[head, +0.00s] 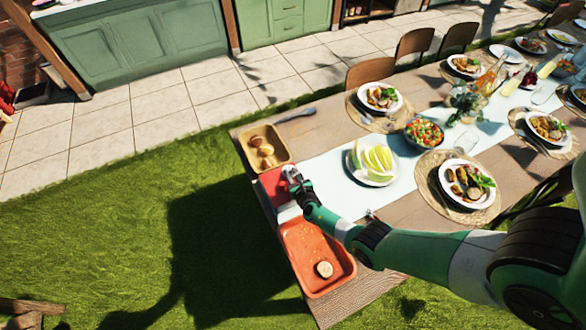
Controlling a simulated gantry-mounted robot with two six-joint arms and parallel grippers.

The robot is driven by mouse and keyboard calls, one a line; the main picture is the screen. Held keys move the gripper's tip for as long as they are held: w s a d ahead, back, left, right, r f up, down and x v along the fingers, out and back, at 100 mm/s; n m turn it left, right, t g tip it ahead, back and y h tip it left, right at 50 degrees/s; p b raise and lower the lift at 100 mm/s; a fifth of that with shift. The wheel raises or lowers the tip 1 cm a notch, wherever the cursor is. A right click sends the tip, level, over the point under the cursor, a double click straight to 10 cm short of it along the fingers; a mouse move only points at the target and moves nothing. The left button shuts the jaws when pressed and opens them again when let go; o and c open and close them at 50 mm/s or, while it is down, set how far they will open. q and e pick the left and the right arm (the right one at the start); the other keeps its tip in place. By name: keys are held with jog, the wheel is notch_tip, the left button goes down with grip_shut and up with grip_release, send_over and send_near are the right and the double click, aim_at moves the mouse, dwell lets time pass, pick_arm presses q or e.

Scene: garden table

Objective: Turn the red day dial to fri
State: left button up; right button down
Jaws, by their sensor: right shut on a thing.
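The red day dial (269,189) lies near the left end of the wooden table, between a tan tray and an orange tray. Only part of its flat red face shows. My right gripper (289,173) reaches in from the right over its right side and is shut on it. The fingers and wrist hide the gripped part. The day lettering and where the dial points are too small or hidden to read. My left gripper is not in view.
The tan tray (250,138) holds bread rolls, and the orange tray (327,281) holds a round slice. A plate of melon wedges (372,160) stands right of my gripper. Several set plates and a salad bowl (424,133) fill the table farther right. Grass lies beyond the left edge.

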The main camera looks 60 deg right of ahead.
jog(key=shift+m+g+h, duration=0.4)
jog(key=c, duration=0.7)
grip_release()
jog(key=shift+s, duration=0.1)
